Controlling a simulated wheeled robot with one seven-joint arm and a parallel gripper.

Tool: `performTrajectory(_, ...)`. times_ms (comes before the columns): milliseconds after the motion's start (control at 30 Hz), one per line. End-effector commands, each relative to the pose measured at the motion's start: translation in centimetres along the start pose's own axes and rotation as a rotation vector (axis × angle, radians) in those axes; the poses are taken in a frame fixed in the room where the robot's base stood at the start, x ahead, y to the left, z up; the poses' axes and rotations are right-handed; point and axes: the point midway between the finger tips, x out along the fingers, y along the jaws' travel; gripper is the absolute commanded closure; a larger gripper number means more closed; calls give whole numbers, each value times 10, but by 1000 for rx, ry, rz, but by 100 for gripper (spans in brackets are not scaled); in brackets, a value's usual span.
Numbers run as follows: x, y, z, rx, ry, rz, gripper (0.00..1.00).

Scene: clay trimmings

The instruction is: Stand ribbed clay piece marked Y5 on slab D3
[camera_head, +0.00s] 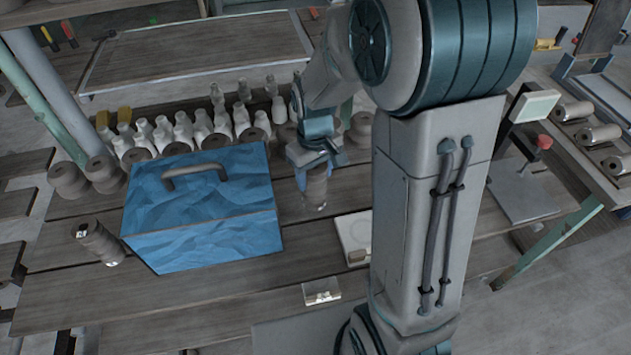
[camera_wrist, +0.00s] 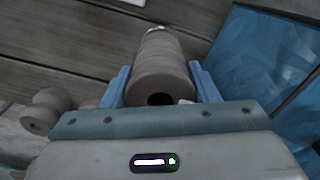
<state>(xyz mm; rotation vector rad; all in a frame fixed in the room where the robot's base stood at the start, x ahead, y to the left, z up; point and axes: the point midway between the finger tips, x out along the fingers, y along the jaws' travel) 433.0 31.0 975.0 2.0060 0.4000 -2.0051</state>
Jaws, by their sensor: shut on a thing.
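My gripper (camera_head: 314,165) is shut on a ribbed grey-brown clay piece (camera_head: 316,188), upright over the table right of the blue box. In the wrist view the ribbed piece (camera_wrist: 162,62) stands between the two blue fingers, its hollow end facing the camera. A light mark shows low on it, too small to read. A pale slab (camera_head: 352,229) with a faint ring lies to the right, partly hidden behind my arm; its marking cannot be read.
A large blue box (camera_head: 205,240) with a grey handle stands close left of my gripper. Several white bottle shapes (camera_head: 183,128) and brown spools (camera_head: 68,180) line the back of the table. A small card holder (camera_head: 321,291) sits at the front. Bare planks lie between.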

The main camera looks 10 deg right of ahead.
Motion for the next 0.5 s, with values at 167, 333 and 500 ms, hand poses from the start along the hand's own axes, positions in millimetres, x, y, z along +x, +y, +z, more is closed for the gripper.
performTrajectory(167, 21, 0, 1, 0, -4, -1, 88)
performTrajectory(333, 37, 0, 0, 0, -2, -1, 88)
performTrajectory(500, 39, 0, 0, 0, 2, 0, 88)
